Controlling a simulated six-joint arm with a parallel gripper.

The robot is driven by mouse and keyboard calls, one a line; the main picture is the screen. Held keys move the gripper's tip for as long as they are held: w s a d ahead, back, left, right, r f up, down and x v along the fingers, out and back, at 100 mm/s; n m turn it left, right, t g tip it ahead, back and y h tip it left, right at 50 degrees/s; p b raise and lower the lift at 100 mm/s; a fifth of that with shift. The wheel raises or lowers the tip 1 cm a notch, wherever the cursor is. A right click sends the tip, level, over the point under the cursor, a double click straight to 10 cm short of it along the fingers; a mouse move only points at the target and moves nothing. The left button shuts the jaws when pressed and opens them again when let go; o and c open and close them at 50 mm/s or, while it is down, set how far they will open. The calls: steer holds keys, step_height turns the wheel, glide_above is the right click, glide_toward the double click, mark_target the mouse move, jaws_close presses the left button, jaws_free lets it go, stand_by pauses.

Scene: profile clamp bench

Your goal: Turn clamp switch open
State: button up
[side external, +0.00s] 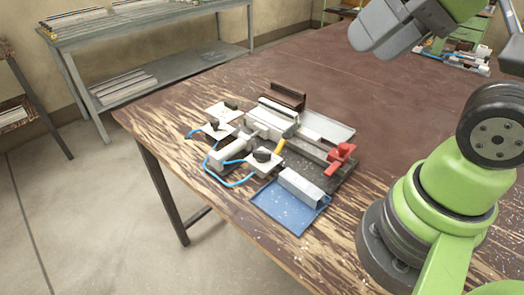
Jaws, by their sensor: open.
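The clamp bench fixture (318,158) sits on the wooden table, with a red handle-like part (340,158) at its right end. Two black switch knobs stand on white plates: one (263,154) at the front, beside a white cylinder (231,149), and one (214,124) farther back on the left. I cannot tell which knob is the clamp switch, nor its turned position. My arm stands at the right and its grey upper part reaches the top edge, away from the fixture. My gripper's fingers do not show.
A blue tray (268,207) at the front holds a silver profile block (304,186). Blue hoses (228,182) loop around the left plates. A dark brown block (288,95) stands behind. A grey shelf (160,45) stands beyond.

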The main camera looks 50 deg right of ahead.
steer(key=o, duration=0.4)
steer(key=shift+w, duration=0.2)
steer(key=shift+c, duration=0.2)
steer(key=shift+o, duration=0.2)
steer(key=w+f+m+g, duration=0.2)
steer(key=w+m, duration=0.1)
steer(key=w, duration=0.4)
steer(key=shift+w+d+g+h, duration=0.15)
steer(key=shift+d+g+h, duration=0.1)
steer(key=shift+g+h, duration=0.05)
steer(key=m+g+h, duration=0.1)
steer(key=m+g, duration=0.4)
glide_above(262, 152)
step_height(262, 152, down, 16)
step_height(262, 152, down, 10)
steer(key=shift+r, duration=0.25)
steer(key=c, duration=0.9)
